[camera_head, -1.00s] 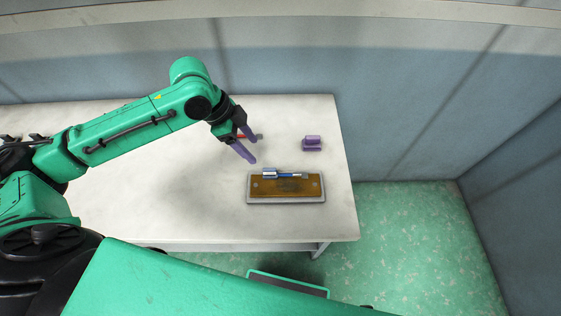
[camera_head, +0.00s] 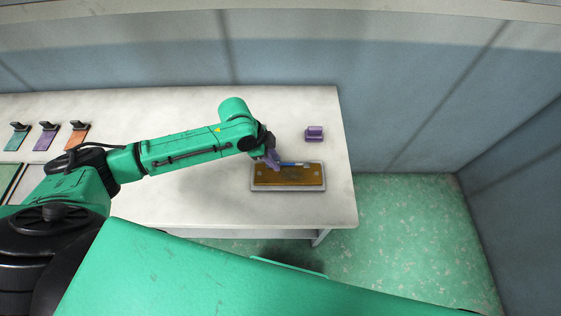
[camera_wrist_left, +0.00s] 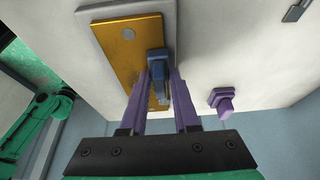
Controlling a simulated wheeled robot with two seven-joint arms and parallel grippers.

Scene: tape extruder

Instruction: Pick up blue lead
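The blue lead (camera_head: 292,164) lies along the far part of the tan-topped tray. Its blue end (camera_wrist_left: 156,65) shows in the left wrist view between the purple fingers. My left gripper (camera_head: 274,163) is over the lead's left end, and in the left wrist view (camera_wrist_left: 160,75) its two fingers stand apart, one on each side of that end. The fingers look open; a firm grip on the lead does not show. The arm hides part of the lead in the head view. My right gripper is not in view.
The tray (camera_head: 287,189) has a pale rim and sits near the table's right end. A purple block (camera_head: 314,133) stands behind it. Green, purple (camera_head: 46,137) and orange pieces with dark clips lie at the far left. The white table (camera_head: 190,205) is bare left of the tray.

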